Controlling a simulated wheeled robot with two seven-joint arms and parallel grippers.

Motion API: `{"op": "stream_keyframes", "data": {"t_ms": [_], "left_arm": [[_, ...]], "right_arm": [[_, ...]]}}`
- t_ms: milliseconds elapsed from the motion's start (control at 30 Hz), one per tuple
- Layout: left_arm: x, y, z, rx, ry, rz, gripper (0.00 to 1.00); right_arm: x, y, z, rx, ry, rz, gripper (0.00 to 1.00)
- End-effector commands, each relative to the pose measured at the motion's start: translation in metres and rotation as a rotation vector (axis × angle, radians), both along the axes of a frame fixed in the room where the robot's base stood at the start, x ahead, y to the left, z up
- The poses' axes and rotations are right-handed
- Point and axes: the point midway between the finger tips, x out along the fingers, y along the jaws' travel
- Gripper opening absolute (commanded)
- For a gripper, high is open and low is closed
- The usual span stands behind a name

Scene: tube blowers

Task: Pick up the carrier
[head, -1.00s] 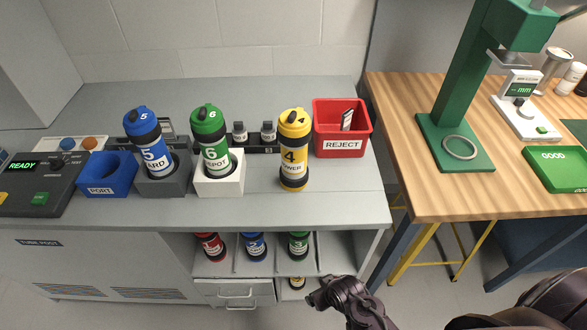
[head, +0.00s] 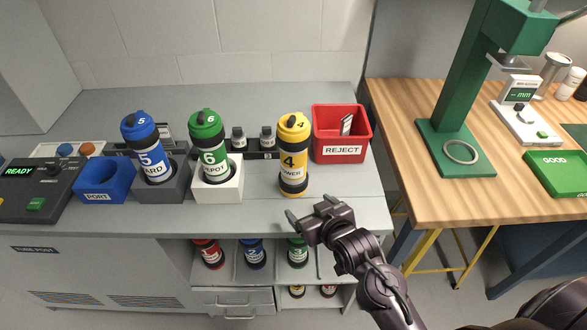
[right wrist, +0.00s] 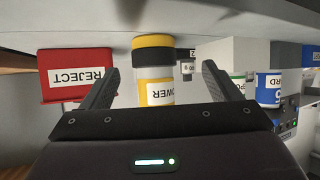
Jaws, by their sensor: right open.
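A yellow carrier (head: 293,153) with black bands, marked 4, stands upright on the grey bench top. A blue carrier (head: 148,147) marked 5 sits in a dark grey holder, and a green carrier (head: 208,145) marked 6 sits in a white holder. My right gripper (head: 308,211) is open and empty at the bench's front edge, in front of and slightly right of the yellow carrier. In the right wrist view, which is upside down, the yellow carrier (right wrist: 154,72) shows between the two spread fingers (right wrist: 156,82), beyond them. My left gripper is not in view.
A red REJECT bin (head: 341,135) stands right of the yellow carrier. A blue PORT bin (head: 104,182) and a control panel (head: 35,190) are at left. More carriers (head: 253,252) stand on the shelf below. A wooden table (head: 405,125) is at right. The bench front is clear.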

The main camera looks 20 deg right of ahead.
Motion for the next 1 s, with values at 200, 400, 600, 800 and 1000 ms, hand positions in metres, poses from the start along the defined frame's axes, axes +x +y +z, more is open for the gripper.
{"op": "stream_keyframes", "data": {"t_ms": [200, 400, 600, 800, 1000], "left_arm": [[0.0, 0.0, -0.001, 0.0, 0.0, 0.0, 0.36], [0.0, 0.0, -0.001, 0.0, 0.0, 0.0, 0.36], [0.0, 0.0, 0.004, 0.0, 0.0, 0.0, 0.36], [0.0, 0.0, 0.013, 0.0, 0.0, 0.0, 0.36], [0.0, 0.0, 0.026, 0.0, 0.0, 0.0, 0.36]], "right_arm": [[0.041, 0.001, 0.046, 0.066, -0.405, -0.013, 0.83], [0.049, 0.0, 0.066, 0.099, -0.603, -0.019, 0.83], [0.062, 0.001, 0.074, 0.105, -0.642, -0.021, 0.83], [0.084, 0.002, 0.078, 0.105, -0.64, -0.021, 0.83], [0.114, 0.002, 0.082, 0.104, -0.639, -0.022, 0.83]]}}
